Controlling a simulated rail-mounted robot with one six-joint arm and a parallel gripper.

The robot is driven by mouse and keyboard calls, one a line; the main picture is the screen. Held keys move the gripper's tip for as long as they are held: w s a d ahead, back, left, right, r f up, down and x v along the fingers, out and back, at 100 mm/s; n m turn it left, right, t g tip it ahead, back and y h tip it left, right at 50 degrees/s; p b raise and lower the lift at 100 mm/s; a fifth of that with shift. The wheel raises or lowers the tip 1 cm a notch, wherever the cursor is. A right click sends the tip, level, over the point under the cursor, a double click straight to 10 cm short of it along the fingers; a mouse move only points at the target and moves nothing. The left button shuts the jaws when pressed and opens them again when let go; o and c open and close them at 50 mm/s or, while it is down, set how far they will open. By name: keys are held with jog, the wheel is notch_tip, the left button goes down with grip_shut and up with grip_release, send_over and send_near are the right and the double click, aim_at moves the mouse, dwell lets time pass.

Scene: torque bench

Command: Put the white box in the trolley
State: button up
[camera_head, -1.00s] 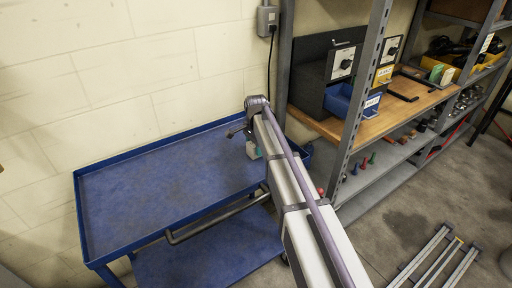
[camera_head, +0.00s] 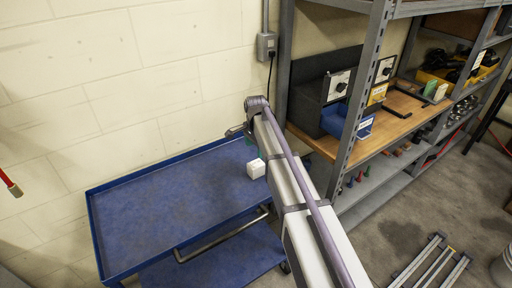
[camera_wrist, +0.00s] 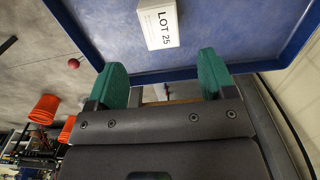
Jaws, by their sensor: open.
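The white box (camera_head: 256,168) rests on the top tray of the blue trolley (camera_head: 150,215), near the tray's right end. In the wrist view the white box (camera_wrist: 158,24) shows its "LOT 25" label and lies on the blue tray surface (camera_wrist: 215,25), inside the raised rim. My gripper (camera_wrist: 163,75) has two green fingers set wide apart, with nothing between them. The box is beyond the fingertips and apart from them. In the head view my gripper is mostly hidden behind my arm, close to the box.
A grey shelf rack (camera_head: 360,110) stands right of the trolley, with a blue bin (camera_head: 345,122) on its wooden shelf. A metal frame (camera_head: 432,264) lies on the floor. Orange buckets (camera_wrist: 45,108) show in the wrist view. Most of the tray's left part is clear.

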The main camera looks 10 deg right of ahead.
jog(key=s+r+n, duration=0.2)
jog(key=s+n, duration=1.1)
jog(key=s, duration=1.6)
jog(key=shift+s+n, duration=0.3)
